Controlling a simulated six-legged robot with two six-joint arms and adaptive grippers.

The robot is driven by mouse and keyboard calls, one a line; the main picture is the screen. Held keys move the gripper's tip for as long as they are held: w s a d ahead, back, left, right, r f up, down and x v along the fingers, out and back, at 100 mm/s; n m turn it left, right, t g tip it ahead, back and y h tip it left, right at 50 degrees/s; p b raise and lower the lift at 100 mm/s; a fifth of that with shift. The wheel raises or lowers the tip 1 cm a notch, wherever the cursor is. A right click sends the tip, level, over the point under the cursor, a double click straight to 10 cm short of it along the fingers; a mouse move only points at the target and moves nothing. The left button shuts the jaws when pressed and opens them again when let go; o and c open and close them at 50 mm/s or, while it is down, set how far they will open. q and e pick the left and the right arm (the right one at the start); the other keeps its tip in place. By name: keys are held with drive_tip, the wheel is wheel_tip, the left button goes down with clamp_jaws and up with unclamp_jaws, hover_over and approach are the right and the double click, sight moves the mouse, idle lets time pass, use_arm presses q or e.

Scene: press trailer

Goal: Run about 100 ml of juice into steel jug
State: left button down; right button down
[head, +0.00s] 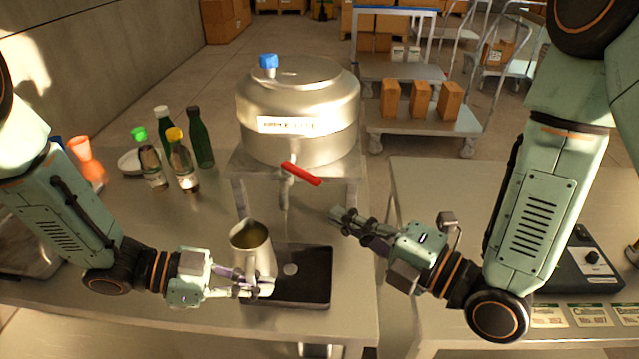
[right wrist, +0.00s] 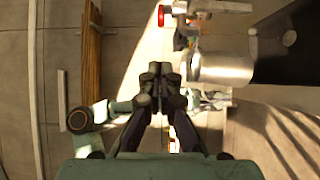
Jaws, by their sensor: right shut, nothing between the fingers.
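The steel jug (head: 254,262) is upright at the left part of the black drip tray (head: 310,298); I cannot tell whether it touches the tray. Its mouth is left of and below the spout (head: 284,195) of the steel juice tank (head: 300,105). Its inside looks brownish; the level is unclear. My left gripper (head: 252,287) is closed around the jug's handle, which its fingers partly hide. The tap's red lever (head: 301,174) slants down to the right. My right gripper (head: 343,219) is shut and empty, apart from the lever, to its lower right.
Several bottles (head: 180,160) and a white dish (head: 132,160) stand left of the tank. A second table on the right holds a dark device (head: 590,262) and cards (head: 590,315). A gap separates the tables. Trolleys with boxes (head: 420,100) stand behind.

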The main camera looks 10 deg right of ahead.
sight(318, 185)
drive_tip(key=shift+w+a, duration=0.5)
drive_tip(key=shift+w, duration=0.9)
drive_tip(key=shift+w+a, duration=0.45)
drive_tip(key=shift+w, duration=1)
drive_tip(key=shift+w+a, duration=0.5)
drive_tip(key=shift+w, duration=0.9)
use_arm(q)
drive_tip(key=shift+r, duration=0.1)
drive_tip(key=shift+s, duration=0.15)
use_arm(e)
drive_tip(key=shift+w+d+r, duration=0.2)
drive_tip(key=shift+w+d, duration=0.9)
drive_tip(key=shift+w, duration=0.15)
